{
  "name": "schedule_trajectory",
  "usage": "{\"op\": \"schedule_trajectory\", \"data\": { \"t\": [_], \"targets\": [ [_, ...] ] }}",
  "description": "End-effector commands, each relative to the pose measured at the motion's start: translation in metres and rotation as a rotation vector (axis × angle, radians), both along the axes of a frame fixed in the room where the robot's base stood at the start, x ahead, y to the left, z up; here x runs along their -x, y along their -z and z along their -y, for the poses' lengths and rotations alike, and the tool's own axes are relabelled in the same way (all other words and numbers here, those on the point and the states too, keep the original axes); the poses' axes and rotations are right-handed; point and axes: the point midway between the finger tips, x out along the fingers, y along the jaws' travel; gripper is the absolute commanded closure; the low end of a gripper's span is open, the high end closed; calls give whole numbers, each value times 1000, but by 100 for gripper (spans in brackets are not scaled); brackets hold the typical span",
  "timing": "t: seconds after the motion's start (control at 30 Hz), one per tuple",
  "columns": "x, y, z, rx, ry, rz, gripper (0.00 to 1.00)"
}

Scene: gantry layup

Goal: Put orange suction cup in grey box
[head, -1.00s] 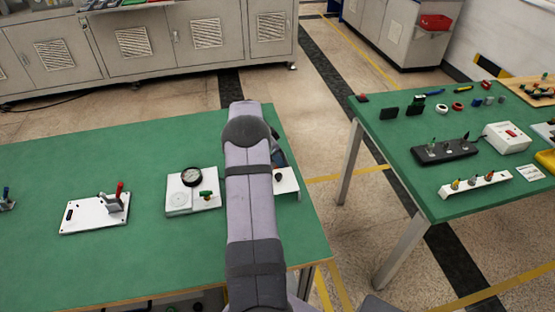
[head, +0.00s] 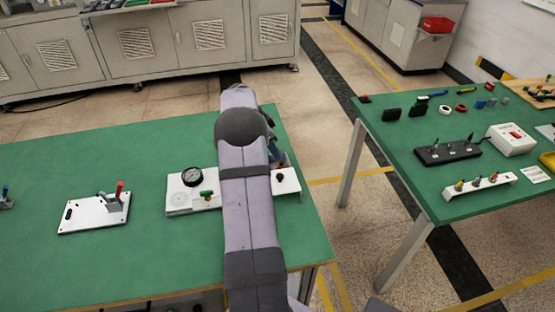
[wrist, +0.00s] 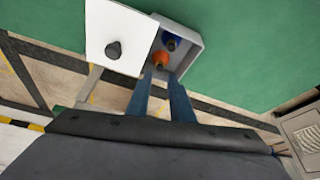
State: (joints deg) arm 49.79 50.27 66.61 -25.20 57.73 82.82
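In the wrist view the orange suction cup (wrist: 160,58) appears inside the grey box (wrist: 194,46), near its edge beside a white plate. A blue piece (wrist: 171,42) is in the box next to it. My gripper (wrist: 162,78) has its two blue-grey fingers apart, with the tips just short of the orange cup and a gap between them. Whether a finger touches the cup or the box cannot be told. In the head view my arm hides the box and the cup.
A white plate with a black knob (wrist: 113,49) adjoins the box; its knob shows in the head view (head: 280,178). A pressure gauge (head: 191,177) stands left of my arm. A white toggle-clamp plate (head: 94,214) lies further left. Green table (head: 70,165) is clear behind.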

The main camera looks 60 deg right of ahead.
Motion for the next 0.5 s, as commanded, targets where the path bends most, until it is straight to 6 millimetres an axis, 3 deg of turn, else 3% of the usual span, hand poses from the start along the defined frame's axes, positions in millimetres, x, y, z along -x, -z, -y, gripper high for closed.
{"op": "schedule_trajectory", "data": {
  "t": [0.23, 0.5],
  "targets": [
    [-9, -37, -13, 1, -1, 2, 80],
    [-11, -55, -20, 0, 0, 0, 80]
  ]
}}
